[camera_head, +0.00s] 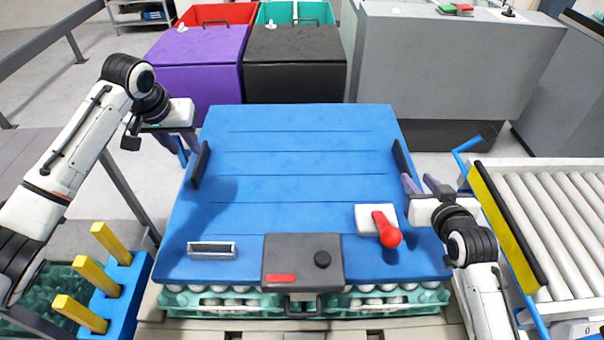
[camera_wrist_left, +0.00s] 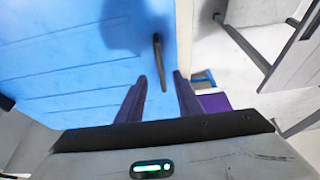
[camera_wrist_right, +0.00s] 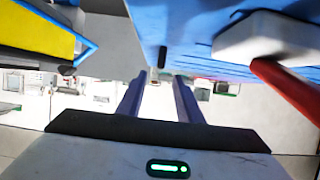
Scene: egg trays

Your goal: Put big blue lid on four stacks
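The big blue lid (camera_head: 300,150) lies flat over egg trays (camera_head: 225,303), whose eggs show under its front edge; I cannot tell whether it touches all the stacks. A black handle (camera_head: 201,165) stands on its left edge and another (camera_head: 402,161) on its right edge. My left gripper (camera_head: 183,145) is open beside the left handle; in the left wrist view that handle (camera_wrist_left: 159,62) is ahead, between the line of the fingers. My right gripper (camera_head: 421,184) is open beside the right handle, at the lid's right edge. The stacks' tops are hidden under the lid.
The lid carries a red lever (camera_head: 386,230) on a white base, near my right gripper, and a dark box (camera_head: 303,262). A blue rack with yellow posts (camera_head: 95,276) stands left. A roller conveyor (camera_head: 560,213) is right. Purple (camera_head: 200,58) and black bins (camera_head: 295,58) stand behind.

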